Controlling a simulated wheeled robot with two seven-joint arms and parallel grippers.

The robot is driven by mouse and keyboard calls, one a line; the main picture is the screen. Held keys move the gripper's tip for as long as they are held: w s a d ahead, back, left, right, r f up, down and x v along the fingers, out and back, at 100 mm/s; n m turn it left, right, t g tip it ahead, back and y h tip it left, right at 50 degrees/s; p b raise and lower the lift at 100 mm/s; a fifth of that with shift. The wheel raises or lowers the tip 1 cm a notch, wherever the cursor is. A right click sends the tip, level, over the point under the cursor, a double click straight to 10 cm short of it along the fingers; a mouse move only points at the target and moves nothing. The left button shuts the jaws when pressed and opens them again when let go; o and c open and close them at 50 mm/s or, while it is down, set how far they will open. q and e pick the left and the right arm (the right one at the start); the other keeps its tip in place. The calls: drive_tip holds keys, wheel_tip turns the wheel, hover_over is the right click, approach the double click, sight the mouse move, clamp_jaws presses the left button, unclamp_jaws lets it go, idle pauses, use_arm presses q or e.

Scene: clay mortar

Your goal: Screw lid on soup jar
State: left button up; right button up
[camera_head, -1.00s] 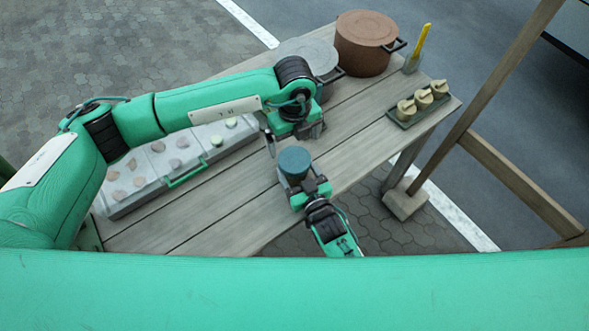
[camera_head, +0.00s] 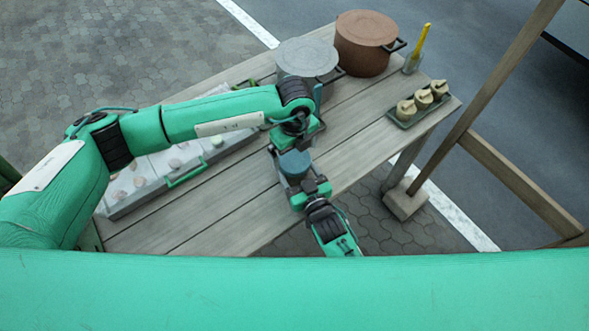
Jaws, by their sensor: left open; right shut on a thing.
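The soup jar (camera_head: 294,165) is a small round teal-topped container near the table's front edge. My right gripper (camera_head: 301,184) is shut on it from the near side. My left gripper (camera_head: 291,147) is open directly above and behind the jar, its fingers close around the jar's top. I cannot tell whether the fingers touch it. The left gripper and wrist hide the jar's far side. The jar's top shows a flat teal surface; I cannot tell the lid apart from the body.
A grey pot (camera_head: 306,56) and a brown pot (camera_head: 366,40) stand at the back. A tray (camera_head: 404,124) of several small jars and a cup with a yellow-handled tool (camera_head: 421,44) are at the right. A grey case (camera_head: 212,155) lies at the left. The front planks are clear.

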sight(295, 159)
use_arm(q)
drive_tip(key=shift+f, duration=1.6)
drive_tip(key=c, duration=1)
